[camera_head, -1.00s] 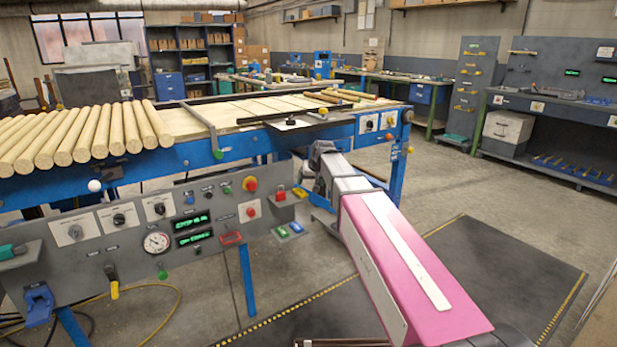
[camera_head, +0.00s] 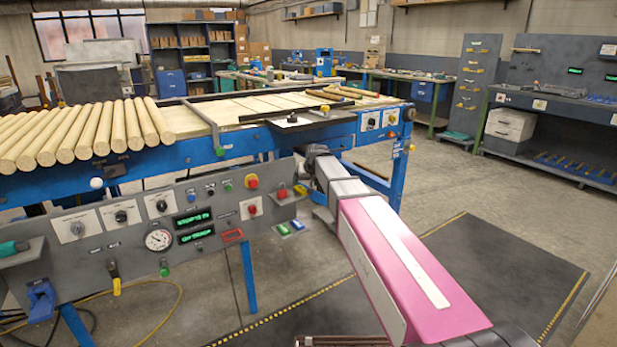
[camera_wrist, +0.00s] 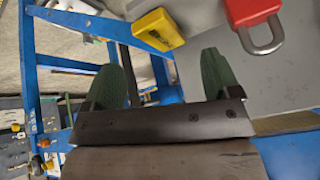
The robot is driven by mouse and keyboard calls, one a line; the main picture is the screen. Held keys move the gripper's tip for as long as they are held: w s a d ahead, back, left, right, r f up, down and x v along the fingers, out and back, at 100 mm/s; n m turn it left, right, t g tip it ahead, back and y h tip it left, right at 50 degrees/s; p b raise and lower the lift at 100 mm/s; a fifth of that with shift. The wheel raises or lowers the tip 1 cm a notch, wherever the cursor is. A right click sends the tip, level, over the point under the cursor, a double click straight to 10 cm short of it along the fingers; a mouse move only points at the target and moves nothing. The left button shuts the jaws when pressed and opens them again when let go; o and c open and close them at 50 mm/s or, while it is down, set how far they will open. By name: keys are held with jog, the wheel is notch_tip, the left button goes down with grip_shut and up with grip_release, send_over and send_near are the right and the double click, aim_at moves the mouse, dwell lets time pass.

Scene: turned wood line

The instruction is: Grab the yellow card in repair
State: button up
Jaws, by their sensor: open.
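The yellow card (camera_wrist: 158,30) looks like a thick yellow block with dark marks on its face. In the wrist view it is at the top centre, beyond and between my fingertips, against a grey panel. In the head view a small yellow patch (camera_head: 300,190) shows at the right end of the control panel, just below my gripper (camera_head: 305,158). In the wrist view my gripper (camera_wrist: 162,72) is open, its two green fingers apart with nothing between them. A red padlock (camera_wrist: 254,18) with a grey shackle is to the right of the card, beyond the right finger.
The grey control panel (camera_head: 130,240) has knobs, a gauge and green displays. Blue frame bars (camera_wrist: 80,20) are close on the left in the wrist view. Wooden rods (camera_head: 75,135) lie on the blue-framed line. Floor at right is free apart from a dark mat (camera_head: 500,265).

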aim_at(302, 189)
jog(key=shift+x, duration=2.6)
jog(key=c, duration=1.2)
